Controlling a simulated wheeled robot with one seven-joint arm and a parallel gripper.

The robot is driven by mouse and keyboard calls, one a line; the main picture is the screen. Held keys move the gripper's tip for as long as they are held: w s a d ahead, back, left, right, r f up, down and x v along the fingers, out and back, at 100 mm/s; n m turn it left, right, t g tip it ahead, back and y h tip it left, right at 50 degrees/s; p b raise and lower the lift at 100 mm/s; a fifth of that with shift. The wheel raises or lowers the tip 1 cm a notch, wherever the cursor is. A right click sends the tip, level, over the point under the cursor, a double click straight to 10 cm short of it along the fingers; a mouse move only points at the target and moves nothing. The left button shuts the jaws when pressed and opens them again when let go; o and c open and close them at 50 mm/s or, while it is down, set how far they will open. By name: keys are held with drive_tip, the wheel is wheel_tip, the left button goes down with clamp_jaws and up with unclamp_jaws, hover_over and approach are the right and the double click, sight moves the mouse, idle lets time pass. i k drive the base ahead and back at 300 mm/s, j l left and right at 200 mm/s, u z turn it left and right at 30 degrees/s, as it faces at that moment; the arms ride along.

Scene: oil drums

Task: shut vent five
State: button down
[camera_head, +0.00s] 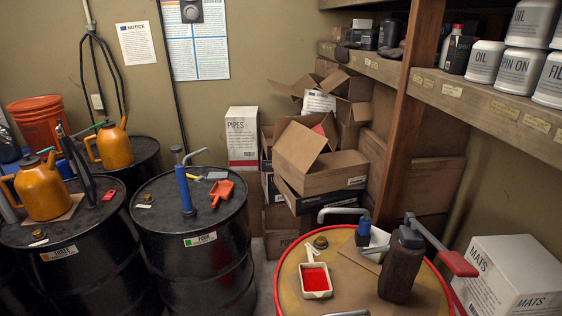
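A drum with a yellow top and red rim (292,280) stands at the front right, cut off by the lower edge. No number on it is readable from here. A small dark brass-coloured cap or knob (320,242) sits on its top near the back left; it may be a vent, but I cannot tell whether it is open or shut. A black drum (200,270) with a label that seems to read FOUR stands left of it. Another black drum (90,275) labelled THREE is at the far left.
On the yellow top are a white scoop of red liquid (315,280), a dark brown canister (402,266), a red-handled crank (452,258) and a blue-and-grey pump (364,230). A MATS box (510,280) stands right. Cardboard boxes (318,165) fill the back.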

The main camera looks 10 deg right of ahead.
sight(321, 240)
drive_tip(key=j+z, duration=0.2)
drive_tip(key=j, duration=0.3)
drive_tip(key=i+j+z, duration=0.15)
drive_tip(key=j, duration=0.25)
drive_tip(key=i+j+z, duration=0.2)
drive_tip(key=j, duration=0.15)
drive_tip(key=i+j+z, duration=0.15)
drive_tip(key=j, duration=0.3)
drive_tip(key=j+z, duration=0.15)
drive_tip(key=j, duration=0.25)
drive_tip(key=i+j+z, duration=0.25)
drive_tip(key=i+j, duration=0.15)
drive_tip(key=i+j+z, duration=0.25)
drive_tip(key=j, duration=0.35)
drive_tip(key=i, duration=0.1)
